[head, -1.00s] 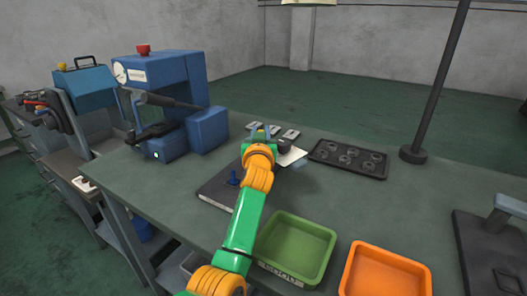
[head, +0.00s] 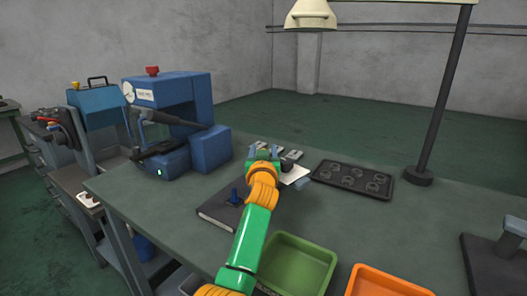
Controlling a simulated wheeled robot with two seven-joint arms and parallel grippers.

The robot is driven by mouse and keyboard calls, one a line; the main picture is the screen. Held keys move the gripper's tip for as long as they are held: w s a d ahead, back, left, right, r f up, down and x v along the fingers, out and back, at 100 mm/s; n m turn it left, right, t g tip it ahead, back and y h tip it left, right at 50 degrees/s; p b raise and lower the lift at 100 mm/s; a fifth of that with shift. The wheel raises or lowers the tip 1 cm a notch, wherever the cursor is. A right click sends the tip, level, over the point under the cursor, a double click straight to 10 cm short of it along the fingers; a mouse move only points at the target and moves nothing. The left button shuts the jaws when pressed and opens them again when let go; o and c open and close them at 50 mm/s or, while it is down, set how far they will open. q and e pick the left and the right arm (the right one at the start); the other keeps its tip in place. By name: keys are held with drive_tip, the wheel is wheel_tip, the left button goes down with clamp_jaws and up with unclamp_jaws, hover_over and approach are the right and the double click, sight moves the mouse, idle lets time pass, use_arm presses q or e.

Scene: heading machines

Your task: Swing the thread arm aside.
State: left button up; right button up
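The blue machine (head: 178,100) stands at the back left of the bench, with a round gauge and a red knob on top. A dark arm (head: 172,121) reaches across its front opening, above a black lower part; I take it for the thread arm, but no label shows this. My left gripper (head: 263,151) is over the middle of the bench, to the right of the machine and well apart from it. Its fingers look spread, with nothing seen between them, though they are small here. My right gripper is not in view.
Small grey blocks, a white card and a dark tray of rings (head: 352,179) lie beyond. Green (head: 328,262) and orange (head: 385,278) bins stand in front. A lamp post (head: 440,110) rises at right.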

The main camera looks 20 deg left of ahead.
use_arm(q)
drive_tip(key=shift+s, duration=0.15)
drive_tip(key=v, duration=0.6)
drive_tip(key=shift+s+d, duration=0.25)
drive_tip(key=shift+s, duration=0.1)
